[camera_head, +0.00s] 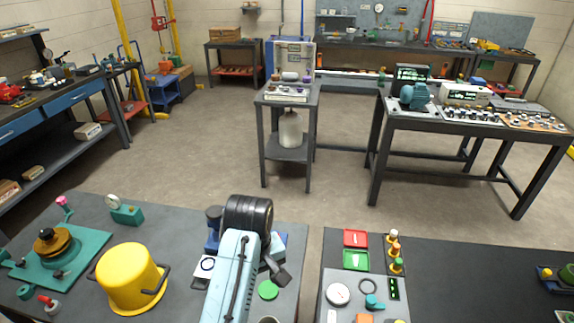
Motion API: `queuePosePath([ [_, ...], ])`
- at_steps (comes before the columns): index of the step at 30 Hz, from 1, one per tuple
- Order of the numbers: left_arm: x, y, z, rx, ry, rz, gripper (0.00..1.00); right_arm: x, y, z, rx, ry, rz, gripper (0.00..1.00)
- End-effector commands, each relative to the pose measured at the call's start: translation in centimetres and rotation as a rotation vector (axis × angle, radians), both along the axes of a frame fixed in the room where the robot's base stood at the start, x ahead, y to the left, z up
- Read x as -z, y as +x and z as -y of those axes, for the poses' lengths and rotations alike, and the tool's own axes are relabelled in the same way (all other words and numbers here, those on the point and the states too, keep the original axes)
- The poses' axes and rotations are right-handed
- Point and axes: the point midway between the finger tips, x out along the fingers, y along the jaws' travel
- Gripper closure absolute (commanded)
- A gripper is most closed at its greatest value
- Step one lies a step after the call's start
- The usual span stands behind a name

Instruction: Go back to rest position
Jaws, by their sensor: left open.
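My light blue left arm reaches up from the bottom centre over the near left table (180,220). Its black rounded wrist joint is at the top. My left gripper (277,273) shows as a dark part to the right of the forearm; it is open. The forearm hides much of it, and I see nothing held in it. A blue object with a dark cylinder (213,222) stands partly hidden behind the wrist. A white tag card with a black ring (206,266) lies left of the forearm. My right gripper is not in view.
A yellow pot (131,277), a teal fixture (62,259) and a small gauge block (126,214) stand left of the arm. A green disc (268,290) lies right of it. A gap separates the right table (460,275), with trays and gauges. A teal motor (415,96) sits on a farther bench.

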Motion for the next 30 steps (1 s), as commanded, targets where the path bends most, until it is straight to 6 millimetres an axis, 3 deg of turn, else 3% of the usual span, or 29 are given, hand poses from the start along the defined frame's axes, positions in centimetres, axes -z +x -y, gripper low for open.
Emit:
queuePosePath([
  [5,1.7,-1.5,-1.8,0.026,-0.001,0.015,0.46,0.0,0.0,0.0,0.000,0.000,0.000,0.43],
  [9,4.5,-5.3,-5.6,0.117,0.005,0.067,0.46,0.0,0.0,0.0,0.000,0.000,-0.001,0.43],
  [13,5.9,-9.7,-9.2,0.249,0.027,0.137,0.46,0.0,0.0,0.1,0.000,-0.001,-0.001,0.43],
  [18,5.7,-13.6,-11.5,0.397,0.053,0.201,0.46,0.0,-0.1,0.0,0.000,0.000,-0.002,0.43],
  [30,3.5,-19.4,-13.4,0.646,0.086,0.289,0.46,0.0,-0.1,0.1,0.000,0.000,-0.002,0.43],
])
